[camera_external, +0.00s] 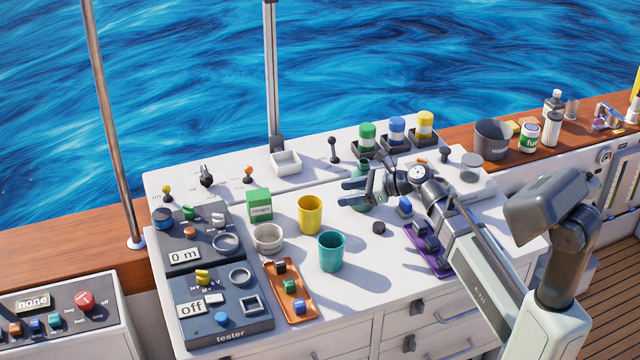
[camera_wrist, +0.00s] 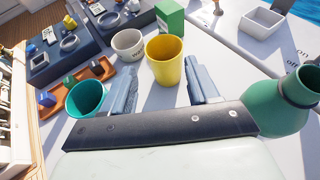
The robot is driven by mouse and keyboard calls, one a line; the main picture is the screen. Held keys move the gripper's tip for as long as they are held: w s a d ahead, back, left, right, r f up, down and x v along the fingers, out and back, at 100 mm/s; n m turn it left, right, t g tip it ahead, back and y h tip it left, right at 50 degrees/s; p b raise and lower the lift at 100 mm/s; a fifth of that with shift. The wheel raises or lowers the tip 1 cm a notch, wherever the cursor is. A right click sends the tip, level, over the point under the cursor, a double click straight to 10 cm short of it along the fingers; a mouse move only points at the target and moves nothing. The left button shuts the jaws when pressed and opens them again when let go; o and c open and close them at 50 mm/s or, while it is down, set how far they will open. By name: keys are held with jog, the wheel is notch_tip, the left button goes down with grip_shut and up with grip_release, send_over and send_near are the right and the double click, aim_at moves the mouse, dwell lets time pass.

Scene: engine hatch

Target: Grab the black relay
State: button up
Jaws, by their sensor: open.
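Small relay-like blocks sit in two trays, and I cannot tell for sure which one is the black relay. A dark block (camera_external: 280,267) lies at the far end of the orange tray (camera_external: 272,283), with a green block (camera_external: 290,286) and a blue block (camera_external: 298,304) in front of it. The dark block also shows in the wrist view (camera_wrist: 96,68). Several dark blue or black blocks (camera_external: 432,242) sit in the purple tray (camera_external: 440,273), partly hidden by my arm. My gripper (camera_external: 350,191) is open and empty above the counter, its fingers (camera_wrist: 161,72) pointing towards the yellow cup.
The yellow cup (camera_external: 310,215), teal cup (camera_external: 331,251) and white bowl (camera_external: 267,238) stand between my gripper and the orange tray. A green bottle (camera_wrist: 285,100) is close beside my gripper. The front counter is clear.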

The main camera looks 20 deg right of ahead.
jog(key=s+a+r+n+g, duration=0.2)
jog(key=a, duration=0.8)
jog(key=s+a+r+n+g, duration=0.1)
jog(key=s+a+r+n, duration=0.15)
jog(key=a, duration=0.65)
jog(key=s+a+r+n+g, duration=0.2)
jog(key=s+a+n, duration=0.1)
jog(key=a, duration=0.7)
jog(key=n+g+h, duration=0.2)
jog(key=n+h, duration=1)
jog(key=n, duration=2.3)
send_over(280, 262)
notch_tip(280, 262, down, 4)
jog(key=shift+m, duration=0.25)
notch_tip(280, 262, down, 8)
jog(key=shift+w+r, duration=0.1)
jog(key=shift+r, duration=0.05)
jog(key=shift+s+f, duration=0.2)
jog(key=shift+f, duration=2.45)
